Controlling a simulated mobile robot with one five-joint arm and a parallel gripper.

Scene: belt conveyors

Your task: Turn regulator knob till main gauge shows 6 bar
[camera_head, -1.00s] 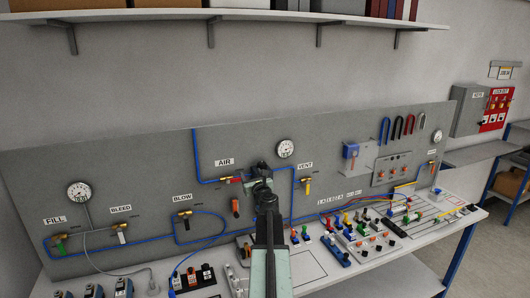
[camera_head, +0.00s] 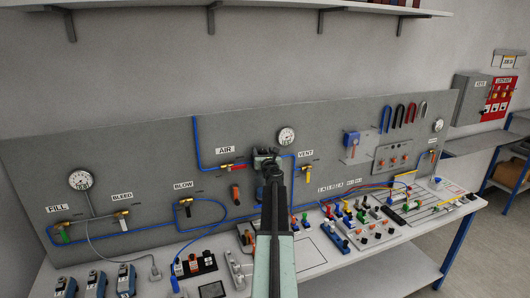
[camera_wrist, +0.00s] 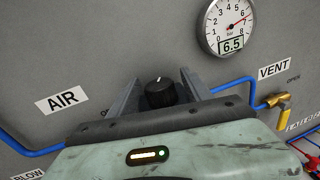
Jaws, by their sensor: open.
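The black regulator knob (camera_wrist: 159,93) with a white mark on top shows in the wrist view, between the two grey fingers of my gripper (camera_wrist: 160,80). The fingers are apart, one on each side of it; I cannot tell whether they touch it. The main gauge (camera_wrist: 230,25) is round and white, above and right of the knob. Its display reads 6.5 and its needle points to the upper right. In the head view the gauge (camera_head: 286,136) is just right of and above my gripper (camera_head: 268,158), which hides the knob.
The AIR label (camera_wrist: 61,99) is left of the knob. A brass VENT valve with a yellow handle (camera_wrist: 283,118) is to the right, on blue piping. In the head view the bench top below holds several connectors and blue devices (camera_head: 126,280).

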